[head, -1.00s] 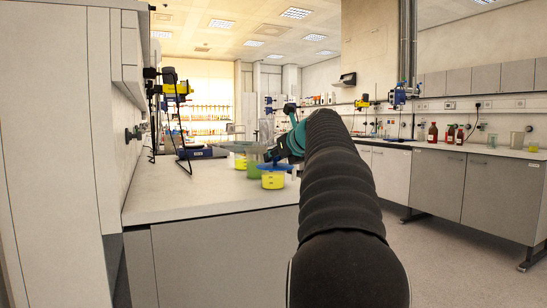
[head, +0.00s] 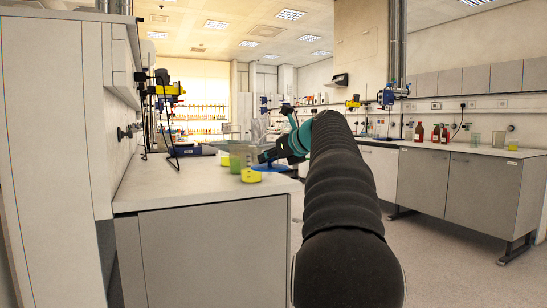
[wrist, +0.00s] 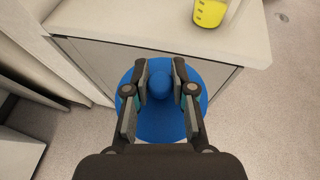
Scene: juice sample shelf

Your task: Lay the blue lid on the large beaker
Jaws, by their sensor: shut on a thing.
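My gripper (wrist: 160,80) is shut on the round knob of the blue lid (wrist: 158,128). In the wrist view the lid hangs level beyond the bench's front edge, with the floor and cabinet front below it. In the head view the lid (head: 268,168) shows under my gripper (head: 268,156), just right of a beaker with yellow contents (head: 250,175). That beaker stands open near the bench edge and shows cut off in the wrist view (wrist: 209,13). A greenish beaker (head: 235,163) stands behind it. I cannot tell surely which beaker is the large one.
The pale bench top (head: 165,190) is clear at its front left. A blue-based device (head: 195,150) and stands with yellow clamps (head: 170,88) are farther back. Another bench (head: 470,150) with bottles stands at the right, across open floor.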

